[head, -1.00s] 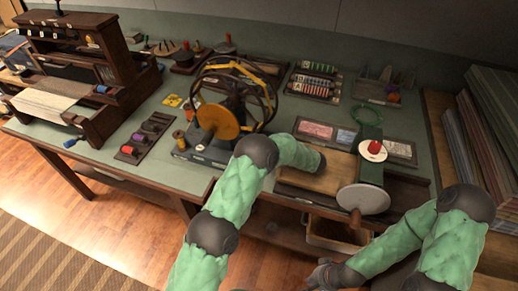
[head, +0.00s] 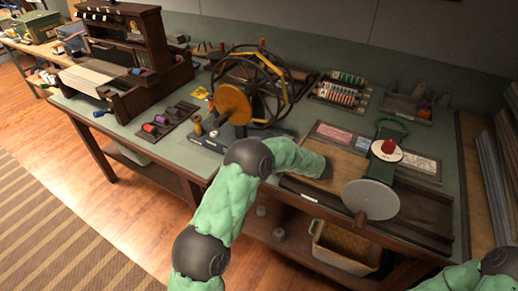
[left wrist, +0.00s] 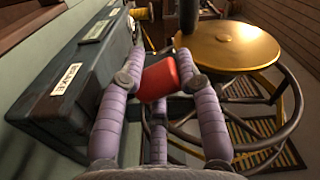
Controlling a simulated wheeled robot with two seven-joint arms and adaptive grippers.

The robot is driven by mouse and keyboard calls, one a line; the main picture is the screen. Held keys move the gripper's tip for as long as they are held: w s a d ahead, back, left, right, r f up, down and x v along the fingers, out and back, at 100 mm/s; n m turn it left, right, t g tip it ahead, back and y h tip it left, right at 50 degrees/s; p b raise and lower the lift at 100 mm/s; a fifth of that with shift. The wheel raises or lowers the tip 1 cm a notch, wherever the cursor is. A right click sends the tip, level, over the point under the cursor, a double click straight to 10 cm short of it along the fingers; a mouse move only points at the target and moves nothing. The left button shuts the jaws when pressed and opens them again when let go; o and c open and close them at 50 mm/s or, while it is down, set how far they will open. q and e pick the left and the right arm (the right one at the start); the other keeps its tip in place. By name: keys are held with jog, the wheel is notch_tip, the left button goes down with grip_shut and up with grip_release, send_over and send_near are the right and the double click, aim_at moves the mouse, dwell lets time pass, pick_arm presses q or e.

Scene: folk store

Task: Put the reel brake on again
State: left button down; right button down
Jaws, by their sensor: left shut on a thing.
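The winding reel (head: 285,75) stands on the bench, with a thin dark wheel frame and a gold-orange disc (head: 233,103). In the left wrist view its gold disc (left wrist: 235,45) is at the upper right. Its dark base (left wrist: 70,85) with pale labels is at the left. My left gripper (left wrist: 161,72) has lavender fingers, shut on a red handle (left wrist: 158,80) between base and disc, which I take for the reel brake. In the head view my left arm hides this handle and the gripper's fingers. My right gripper is out of view.
Spool racks (head: 340,90) line the back. A wooden loom-like frame (head: 125,50) stands at the left. A bin (head: 345,245) is below.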

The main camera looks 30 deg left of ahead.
pick_arm(q)
jog(key=shift+s+f+n+b, duration=0.15)
jog(key=shift+f+n+b, duration=0.2)
jog(key=shift+f, duration=0.2)
jog(key=c, duration=0.8)
grip_release()
jog(key=shift+r, duration=0.15)
jog(key=shift+r, duration=0.5)
notch_tip(320, 180, up, 9)
